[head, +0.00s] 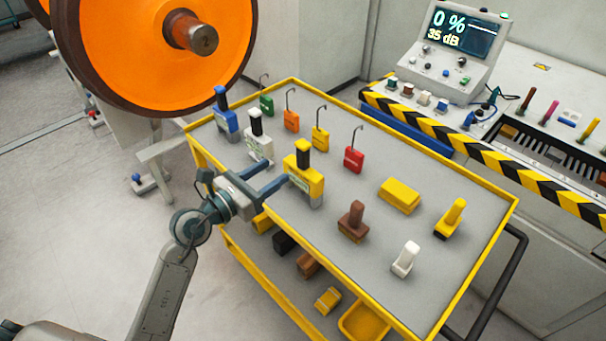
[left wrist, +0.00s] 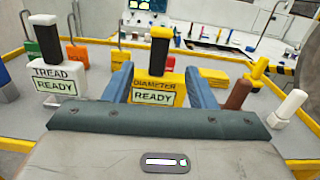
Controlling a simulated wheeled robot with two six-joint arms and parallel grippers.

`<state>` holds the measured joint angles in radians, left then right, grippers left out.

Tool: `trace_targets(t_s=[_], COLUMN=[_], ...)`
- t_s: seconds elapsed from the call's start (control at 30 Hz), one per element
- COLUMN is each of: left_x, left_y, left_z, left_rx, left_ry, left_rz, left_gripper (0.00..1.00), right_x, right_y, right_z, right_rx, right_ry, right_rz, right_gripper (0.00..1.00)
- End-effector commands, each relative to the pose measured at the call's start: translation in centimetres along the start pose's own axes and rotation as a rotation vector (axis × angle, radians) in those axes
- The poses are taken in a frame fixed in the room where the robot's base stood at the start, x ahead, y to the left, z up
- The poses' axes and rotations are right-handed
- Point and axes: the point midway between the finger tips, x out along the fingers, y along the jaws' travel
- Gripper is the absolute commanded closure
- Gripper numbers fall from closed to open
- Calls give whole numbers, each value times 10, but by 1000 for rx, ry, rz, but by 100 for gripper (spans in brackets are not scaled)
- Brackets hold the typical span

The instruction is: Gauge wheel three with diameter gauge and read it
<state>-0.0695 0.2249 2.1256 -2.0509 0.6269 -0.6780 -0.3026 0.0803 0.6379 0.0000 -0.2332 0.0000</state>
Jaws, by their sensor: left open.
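The yellow diameter gauge (head: 313,185) with a black handle stands upright on the cart's grey top. In the left wrist view the gauge (left wrist: 153,84) reads "DIAMETER" and "READY". My left gripper (head: 281,176) is open, its two blue fingers reaching toward the gauge. In the left wrist view the fingers (left wrist: 160,85) appear one on each side of the gauge; I cannot tell whether they touch it. My right gripper is not in view.
A white tread gauge (head: 259,149) and a blue gauge (head: 227,125) stand left of it. Several hooked tags, a yellow block (head: 399,195) and stamps share the cart top (head: 345,260). A console (head: 460,45) and striped bench edge lie behind.

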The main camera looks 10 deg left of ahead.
Motion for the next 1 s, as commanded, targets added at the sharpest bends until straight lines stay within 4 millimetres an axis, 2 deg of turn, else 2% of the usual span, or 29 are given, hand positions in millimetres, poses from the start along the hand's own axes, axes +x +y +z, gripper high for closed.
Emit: trace_targets(t_s=[0.13, 0.4, 0.57, 0.8, 1.0], left_x=[12, 50, 61, 96, 108], left_y=[-1, -1, -1, 1, 1], left_z=[5, 3, 3, 3, 0], left_rx=[49, 46, 46, 45, 47], left_ry=[16, 17, 17, 16, 17], left_rz=[0, -1, -2, -2, -2], left_gripper=[49, 49, 49, 49, 49], right_x=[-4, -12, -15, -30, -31], right_y=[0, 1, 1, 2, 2], right_z=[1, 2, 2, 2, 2], right_rx=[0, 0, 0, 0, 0], right_ry=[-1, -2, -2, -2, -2], right_rz=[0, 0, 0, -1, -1], right_gripper=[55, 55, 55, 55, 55])
